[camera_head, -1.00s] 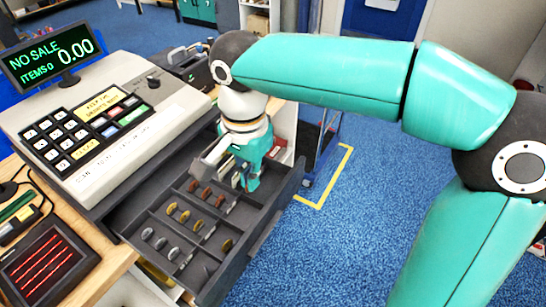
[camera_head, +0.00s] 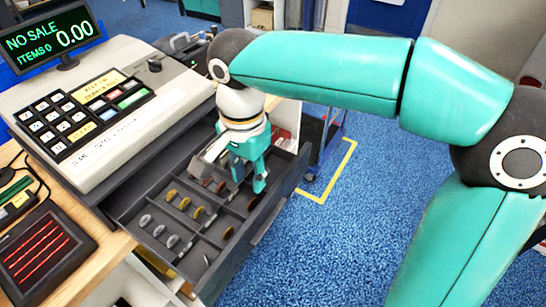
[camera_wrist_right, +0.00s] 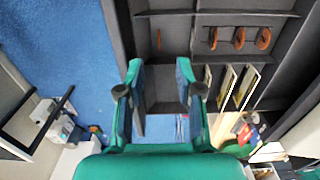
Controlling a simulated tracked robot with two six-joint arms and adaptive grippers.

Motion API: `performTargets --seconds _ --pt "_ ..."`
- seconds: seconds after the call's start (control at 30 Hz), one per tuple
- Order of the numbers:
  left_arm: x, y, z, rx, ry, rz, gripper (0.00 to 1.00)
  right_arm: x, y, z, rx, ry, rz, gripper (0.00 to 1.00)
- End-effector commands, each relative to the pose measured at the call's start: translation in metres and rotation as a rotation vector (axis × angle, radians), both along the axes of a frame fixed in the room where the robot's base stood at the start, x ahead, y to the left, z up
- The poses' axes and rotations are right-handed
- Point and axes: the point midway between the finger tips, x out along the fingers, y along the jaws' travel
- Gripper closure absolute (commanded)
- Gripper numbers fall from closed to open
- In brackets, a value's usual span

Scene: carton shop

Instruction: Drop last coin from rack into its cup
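The open cash drawer (camera_head: 262,226) holds coins standing in three rows: copper coins (camera_head: 220,187), gold coins (camera_head: 184,203) and silver coins (camera_head: 158,230). A divider sets off one coin of each row: a lone copper coin (camera_head: 253,202), a lone gold coin (camera_head: 228,233) and a lone silver coin (camera_head: 207,261). The lone copper coin (camera_wrist_right: 158,38) stands beyond the fingertips, apart from three copper coins (camera_wrist_right: 238,38). My left gripper is out of view.
The cash register (camera_head: 125,125) stands directly behind the drawer, with its display (camera_head: 50,38) at the left. A dark tray with red bars (camera_head: 42,258) lies on the wooden counter (camera_head: 95,255). Open blue floor (camera_head: 330,240) lies right of the drawer.

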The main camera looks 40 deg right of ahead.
Motion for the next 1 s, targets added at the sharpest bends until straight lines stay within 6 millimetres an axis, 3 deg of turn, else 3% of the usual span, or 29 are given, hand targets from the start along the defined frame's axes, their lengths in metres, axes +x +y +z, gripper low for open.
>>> performTargets --seconds 0.2,0.37,0.8,1.0 --pt "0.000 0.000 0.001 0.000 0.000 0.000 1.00 0.000 0.000 0.002 0.000 -0.001 0.000 0.65" --pt "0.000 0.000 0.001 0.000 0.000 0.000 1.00 0.001 0.000 0.015 0.001 -0.003 0.000 0.65" --pt "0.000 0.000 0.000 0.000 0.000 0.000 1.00 0.004 0.000 0.095 0.001 -0.003 0.000 0.65" --pt "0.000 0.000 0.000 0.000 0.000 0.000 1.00 0.004 0.000 0.114 0.000 0.000 0.000 0.65"
